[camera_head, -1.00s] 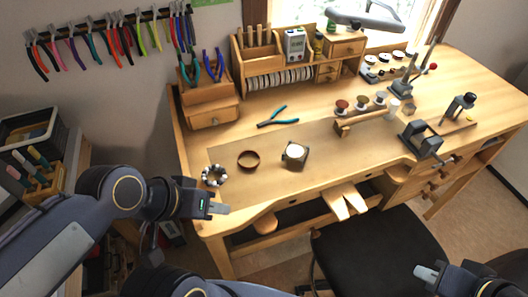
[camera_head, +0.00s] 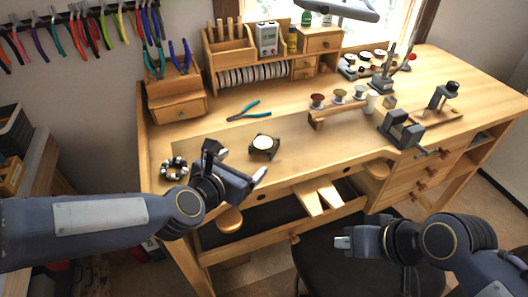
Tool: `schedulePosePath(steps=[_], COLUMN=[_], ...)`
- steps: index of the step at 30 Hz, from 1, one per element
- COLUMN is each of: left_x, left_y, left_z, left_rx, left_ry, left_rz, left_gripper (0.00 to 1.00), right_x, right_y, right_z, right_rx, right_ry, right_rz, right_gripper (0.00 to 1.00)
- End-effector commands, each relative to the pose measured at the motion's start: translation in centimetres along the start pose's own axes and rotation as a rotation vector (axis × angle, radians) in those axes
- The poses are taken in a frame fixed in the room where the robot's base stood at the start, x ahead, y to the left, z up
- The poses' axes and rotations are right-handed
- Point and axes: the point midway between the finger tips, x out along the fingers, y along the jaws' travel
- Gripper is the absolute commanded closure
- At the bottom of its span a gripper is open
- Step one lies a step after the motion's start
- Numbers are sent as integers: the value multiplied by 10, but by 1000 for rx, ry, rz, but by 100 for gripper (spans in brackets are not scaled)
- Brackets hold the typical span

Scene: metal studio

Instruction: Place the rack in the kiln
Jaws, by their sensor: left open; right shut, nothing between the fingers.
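I cannot pick out a kiln or a rack with certainty. A small dark square block with a round white top (camera_head: 264,146) stands on the bench. A ring of dark and light beads or small pieces (camera_head: 174,170) lies to its left, near the bench's front left. My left gripper (camera_head: 236,166) is open and empty over the front of the bench, between these two things. A brown ring-shaped dish seen earlier is hidden now, apparently behind this gripper. My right gripper (camera_head: 343,243) is shut and empty in front of the bench, above the dark chair.
The wooden bench (camera_head: 330,155) holds blue pliers (camera_head: 249,110), spools (camera_head: 339,97), a grey vise (camera_head: 401,130) and a drawer organizer (camera_head: 252,56). A dark chair (camera_head: 370,270) stands in front. The middle of the bench top is mostly clear.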

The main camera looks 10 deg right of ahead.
Motion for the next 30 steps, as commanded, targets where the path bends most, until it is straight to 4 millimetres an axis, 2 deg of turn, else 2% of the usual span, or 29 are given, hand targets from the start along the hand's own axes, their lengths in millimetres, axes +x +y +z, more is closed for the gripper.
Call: schedulePosePath(steps=[5,14,17,21,30], left_x=[17,49,64,82,88], left_y=[-6,-7,-8,-8,-7], left_z=[-2,5,11,9,9], left_rx=[-129,-132,-131,-130,-129], left_ry=[-8,-7,-7,-8,-10], left_rz=[13,13,13,14,15], left_gripper=[20,20,20,20,20], right_x=[3,-6,-12,-12,-12], right_y=[1,-3,-5,-6,-6], right_z=[1,-3,-6,-6,-6], right_rx=[0,0,0,0,0], right_ry=[0,0,0,0,0], right_rz=[0,0,0,0,0], right_gripper=[100,100,100,100,100])
